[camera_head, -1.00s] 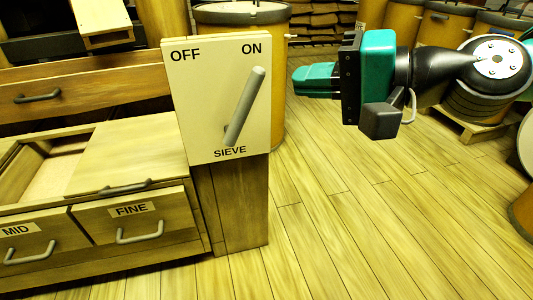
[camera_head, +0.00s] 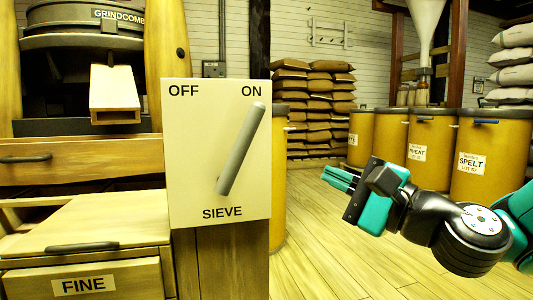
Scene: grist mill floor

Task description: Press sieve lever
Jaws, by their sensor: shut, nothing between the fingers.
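The sieve lever (camera_head: 240,150) is a grey rod on a cream panel (camera_head: 190,160) marked OFF at upper left, ON at upper right and SIEVE below. The lever leans up and to the right, its tip just under ON. The panel stands on a wooden post (camera_head: 232,262). My gripper (camera_head: 338,177) is to the right of the panel, apart from it, with its teal fingers pointing left. The fingers are shut and hold nothing. Nothing hides the lever.
A wooden cabinet with a FINE drawer (camera_head: 85,284) stands left of the post, under a dark mill (camera_head: 85,45). Yellow barrels, one marked SPELT (camera_head: 480,160), and stacked brown sacks (camera_head: 315,105) stand behind. The plank floor (camera_head: 310,250) between post and arm is clear.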

